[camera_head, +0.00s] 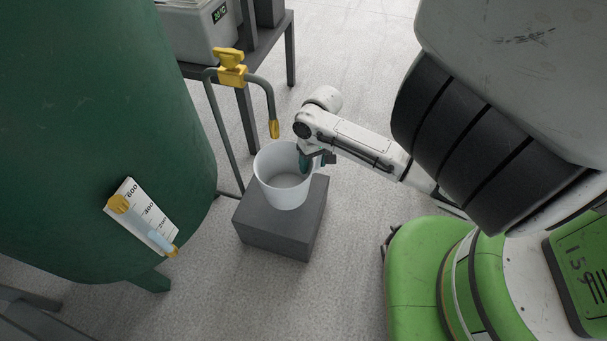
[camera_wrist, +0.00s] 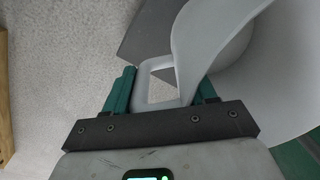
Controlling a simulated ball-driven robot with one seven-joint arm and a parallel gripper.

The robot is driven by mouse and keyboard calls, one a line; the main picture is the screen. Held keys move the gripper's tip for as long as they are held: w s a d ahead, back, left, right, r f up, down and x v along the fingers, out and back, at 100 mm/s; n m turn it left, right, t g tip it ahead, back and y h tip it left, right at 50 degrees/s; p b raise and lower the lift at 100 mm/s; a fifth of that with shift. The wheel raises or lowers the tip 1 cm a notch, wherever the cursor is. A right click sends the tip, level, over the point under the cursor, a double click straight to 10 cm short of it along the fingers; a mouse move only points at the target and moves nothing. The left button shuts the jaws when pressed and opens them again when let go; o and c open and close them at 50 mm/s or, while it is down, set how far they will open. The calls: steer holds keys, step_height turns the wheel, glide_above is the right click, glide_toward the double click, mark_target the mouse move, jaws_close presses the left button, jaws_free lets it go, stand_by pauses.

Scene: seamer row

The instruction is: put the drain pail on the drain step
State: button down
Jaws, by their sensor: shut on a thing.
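The white drain pail (camera_head: 270,185) is upright over the grey block-like drain step (camera_head: 275,238), below the tap. Its base appears to be at the block's top, but I cannot tell for certain whether it rests there. My gripper (camera_head: 307,161) is at the pail's right side. In the wrist view my gripper (camera_wrist: 162,92) has its teal fingers on either side of the pail's looped handle (camera_wrist: 158,76). The pail's wall (camera_wrist: 222,45) fills the upper right there, and a dark grey part of the step (camera_wrist: 148,38) shows behind it.
A large green tank (camera_head: 90,130) with a level gauge (camera_head: 143,217) stands at the left. A grey pipe with a yellow valve (camera_head: 231,70) arches above the pail, its spout close behind. A table with grey equipment (camera_head: 200,30) is at the back. Floor is clear at front.

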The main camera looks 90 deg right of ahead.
steer(key=w+f+b, duration=0.1)
steer(key=f, duration=0.1)
steer(key=w+d+f+b, duration=0.1)
steer(key=f, duration=0.2)
steer(key=d+f+b, duration=0.1)
steer(key=f+b, duration=0.1)
steer(key=shift+w+d+f, duration=0.15)
steer(key=shift+w+f, duration=0.05)
steer(key=shift+w, duration=0.2)
steer(key=shift+c, duration=1.8)
jaws_free()
step_height(320, 180, up, 12)
steer(key=s+p, duration=0.1)
steer(key=p, duration=0.5)
steer(key=shift+d, duration=0.25)
